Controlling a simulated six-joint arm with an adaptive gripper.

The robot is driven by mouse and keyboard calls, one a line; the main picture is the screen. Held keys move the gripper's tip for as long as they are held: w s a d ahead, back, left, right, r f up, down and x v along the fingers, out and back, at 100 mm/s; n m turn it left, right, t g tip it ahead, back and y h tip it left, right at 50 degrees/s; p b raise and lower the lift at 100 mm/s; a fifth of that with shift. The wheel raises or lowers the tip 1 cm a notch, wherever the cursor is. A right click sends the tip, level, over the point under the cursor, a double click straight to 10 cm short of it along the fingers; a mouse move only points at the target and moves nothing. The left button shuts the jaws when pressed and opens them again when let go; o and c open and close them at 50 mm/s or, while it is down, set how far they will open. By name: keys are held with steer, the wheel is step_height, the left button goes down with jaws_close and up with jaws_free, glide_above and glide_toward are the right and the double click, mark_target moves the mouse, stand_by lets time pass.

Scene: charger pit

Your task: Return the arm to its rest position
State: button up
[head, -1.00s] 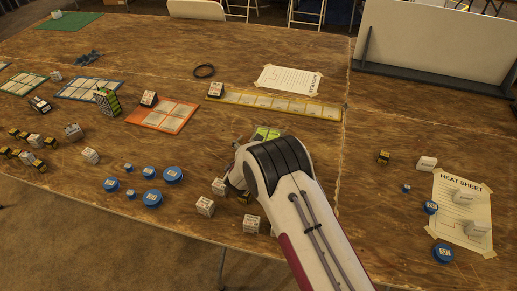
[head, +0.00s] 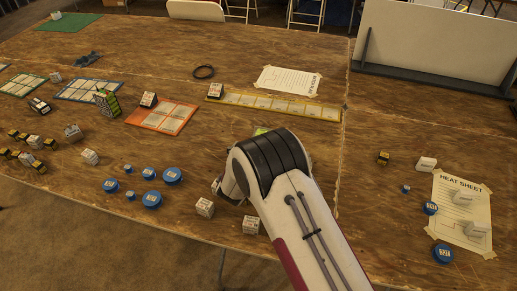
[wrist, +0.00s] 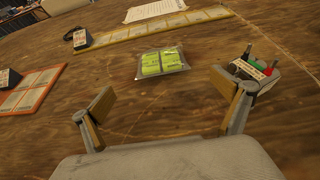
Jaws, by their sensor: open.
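My gripper (wrist: 163,118) is open and empty in the wrist view, its two fingers spread wide above the wooden table. A clear bag with bright green-yellow blocks (wrist: 161,63) lies flat on the table beyond the fingertips, apart from them. A small part of the bag's green contents (head: 261,131) shows in the head view behind my arm. In the head view my arm reaches in from the bottom right and hides the fingers. A light block with red, green and dark parts on top (wrist: 249,72) stands close by the right finger; whether they touch cannot be told.
A yellow strip mat (head: 276,104) and an orange mat (head: 163,117) lie beyond and left of my arm. Several blue discs (head: 151,199) and white blocks (head: 205,207) lie left of it. A heat sheet (head: 461,213) lies right.

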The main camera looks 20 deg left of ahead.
stand_by(0.3)
